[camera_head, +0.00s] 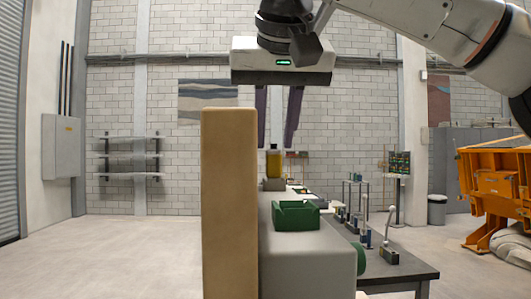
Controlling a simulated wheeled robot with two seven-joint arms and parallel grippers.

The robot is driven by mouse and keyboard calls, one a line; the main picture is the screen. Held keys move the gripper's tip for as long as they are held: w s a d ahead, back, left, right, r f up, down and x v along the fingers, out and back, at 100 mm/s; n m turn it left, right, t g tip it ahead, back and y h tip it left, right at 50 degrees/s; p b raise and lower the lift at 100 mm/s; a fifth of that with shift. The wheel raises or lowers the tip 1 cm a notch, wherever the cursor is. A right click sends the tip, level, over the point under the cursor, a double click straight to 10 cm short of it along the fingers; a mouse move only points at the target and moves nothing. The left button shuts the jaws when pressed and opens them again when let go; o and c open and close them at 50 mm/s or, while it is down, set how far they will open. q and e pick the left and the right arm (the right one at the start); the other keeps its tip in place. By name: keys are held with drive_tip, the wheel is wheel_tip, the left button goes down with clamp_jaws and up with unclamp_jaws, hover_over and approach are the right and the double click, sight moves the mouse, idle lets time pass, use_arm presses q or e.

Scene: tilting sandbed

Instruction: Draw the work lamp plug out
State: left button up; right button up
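My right gripper (276,146) hangs from the top middle of the head view, with its arm coming in from the upper right. My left gripper is not in view.
A green tray (296,216) and a yellowish bottle (273,163) stand there. Right are a dark table (405,266) with levers and an orange machine (495,180). Left floor is clear.

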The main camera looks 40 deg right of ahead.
sight(272, 145)
drive_tip(key=x, duration=0.8)
drive_tip(key=shift+w+f, duration=0.1)
drive_tip(key=shift+f, duration=0.05)
clamp_jaws()
drive_tip(key=shift+r, duration=0.9)
drive_tip(key=shift+r, duration=0.1)
drive_tip(key=shift+r, duration=0.7)
drive_tip(key=shift+r, duration=0.15)
drive_tip(key=shift+r, duration=0.7)
